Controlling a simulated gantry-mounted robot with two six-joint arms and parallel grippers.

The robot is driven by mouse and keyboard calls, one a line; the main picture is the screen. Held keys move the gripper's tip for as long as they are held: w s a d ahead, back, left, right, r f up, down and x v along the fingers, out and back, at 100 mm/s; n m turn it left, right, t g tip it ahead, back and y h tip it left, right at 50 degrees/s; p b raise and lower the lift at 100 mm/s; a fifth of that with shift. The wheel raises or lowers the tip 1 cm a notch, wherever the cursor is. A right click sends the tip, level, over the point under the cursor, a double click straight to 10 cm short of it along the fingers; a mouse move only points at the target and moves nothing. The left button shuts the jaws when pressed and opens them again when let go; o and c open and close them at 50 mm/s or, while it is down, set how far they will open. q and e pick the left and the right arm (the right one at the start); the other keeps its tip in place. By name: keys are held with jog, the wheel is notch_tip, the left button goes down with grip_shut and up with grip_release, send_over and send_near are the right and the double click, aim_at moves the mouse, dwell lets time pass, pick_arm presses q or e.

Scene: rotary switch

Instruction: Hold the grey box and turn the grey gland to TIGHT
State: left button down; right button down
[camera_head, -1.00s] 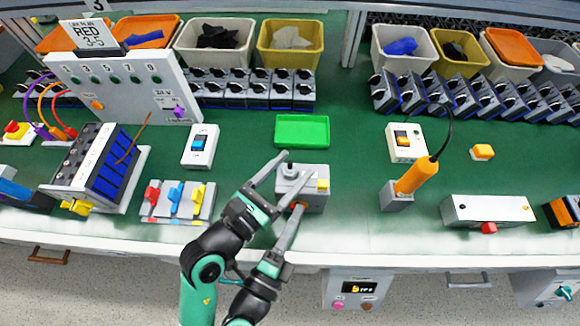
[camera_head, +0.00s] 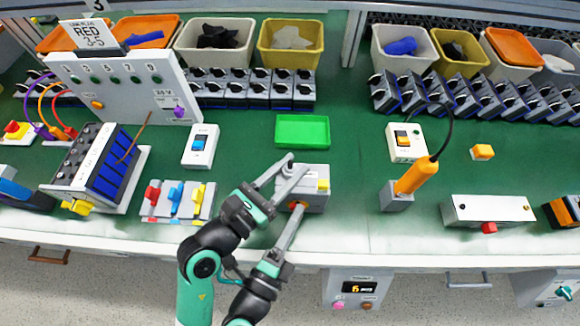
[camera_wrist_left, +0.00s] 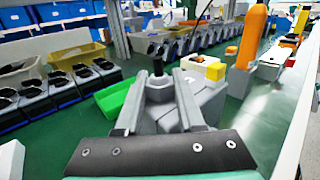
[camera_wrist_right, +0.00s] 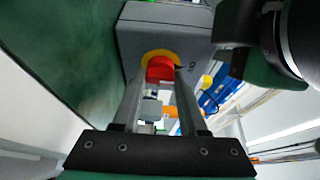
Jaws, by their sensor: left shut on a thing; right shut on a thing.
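The grey box (camera_head: 316,203) stands on the green bench in front of the green tray, with a yellow block (camera_head: 323,186) on top. The grey gland (camera_wrist_left: 158,90), with a black stem, rises from the box top in the left wrist view. My left gripper (camera_head: 297,164) has its fingers on either side of the gland and is shut on it. My right gripper (camera_wrist_right: 158,78) is shut on a red knob (camera_wrist_right: 160,68) with a yellow ring, on the box's front face. The fingers partly hide the gland in the head view. I cannot read any TIGHT mark.
A green tray (camera_head: 302,131) lies just behind the box. A switch panel (camera_head: 174,202) with coloured levers is to the left. An orange-handled tool (camera_head: 414,177) stands in a grey holder to the right. Bare green bench lies between box and holder.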

pick_arm(q)
jog(key=m+g+h, duration=0.2)
jog(key=g, duration=0.1)
jog(key=m+g+h, duration=0.2)
jog(key=m+g, duration=0.1)
jog(key=shift+w+f+h, duration=0.1)
jog(key=shift+h, duration=0.3)
jog(key=m+g, duration=0.2)
jog(key=g, duration=0.1)
jog(key=m+g+h, duration=0.1)
jog(key=g, duration=0.2)
jog(key=shift+m+h, duration=0.3)
jog(key=shift+m, duration=0.1)
jog(key=shift+m+g, duration=0.5)
jog(key=shift+g, duration=0.4)
jog(key=c, duration=0.5)
grip_release()
jog(key=shift+s, duration=0.2)
